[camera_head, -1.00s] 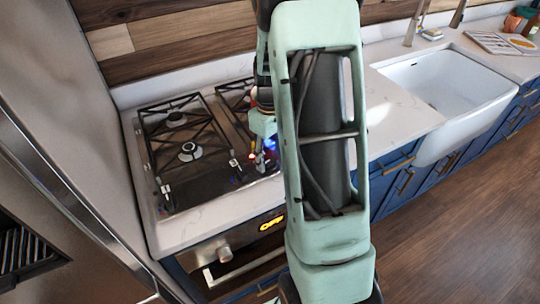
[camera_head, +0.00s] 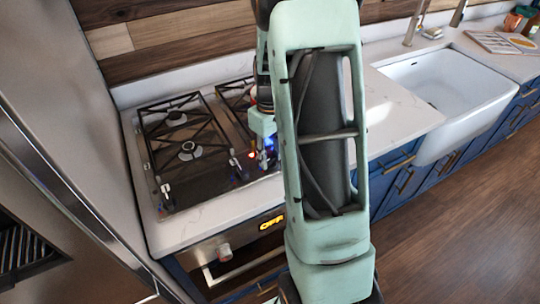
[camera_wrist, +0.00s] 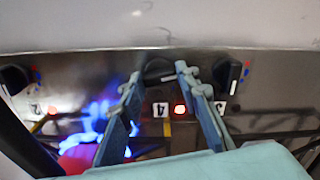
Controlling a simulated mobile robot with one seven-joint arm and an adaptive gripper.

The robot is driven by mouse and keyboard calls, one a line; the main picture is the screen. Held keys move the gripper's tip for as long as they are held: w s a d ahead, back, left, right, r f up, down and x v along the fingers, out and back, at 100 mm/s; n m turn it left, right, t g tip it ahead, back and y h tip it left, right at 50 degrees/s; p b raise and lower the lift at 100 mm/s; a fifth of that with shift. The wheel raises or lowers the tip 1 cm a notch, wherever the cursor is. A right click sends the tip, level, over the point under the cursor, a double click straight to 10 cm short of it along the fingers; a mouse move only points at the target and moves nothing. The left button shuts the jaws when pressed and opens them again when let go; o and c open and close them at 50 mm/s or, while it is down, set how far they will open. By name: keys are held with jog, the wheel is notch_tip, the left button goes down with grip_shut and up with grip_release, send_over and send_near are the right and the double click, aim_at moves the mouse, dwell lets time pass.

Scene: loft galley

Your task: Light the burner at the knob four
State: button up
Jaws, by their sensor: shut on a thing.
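The dark knob four (camera_wrist: 158,68) is at the top middle of the wrist view, with a "4" label (camera_wrist: 160,110) and a glowing red light (camera_wrist: 181,110) beside it. My gripper (camera_wrist: 160,76) is shut on this knob, one finger on each side; the fingers hide part of it. A bright blue glow like flame (camera_wrist: 108,112) shows left of and behind the left finger. In the head view my gripper (camera_head: 264,150) is at the right side of the cooktop (camera_head: 205,192), and my arm hides part of the area.
Other knobs are close by: one near the "2" label (camera_wrist: 14,79) at left and one near the "3" label (camera_wrist: 227,73) at right. Black grates (camera_head: 178,120) cover the cooktop. An oven with a lit display (camera_head: 271,223) is below. A white sink (camera_head: 445,95) stands right.

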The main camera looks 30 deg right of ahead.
aim_at(270, 158)
jog(key=m+b, duration=0.1)
jog(key=m, duration=0.5)
jog(key=shift+m, duration=0.3)
jog(key=m, duration=0.3)
jog(key=shift+m, duration=1.9)
jog(key=o, duration=1.2)
jog(key=shift+c, duration=0.2)
jog(key=shift+r, duration=0.1)
notch_tip(270, 158, up, 12)
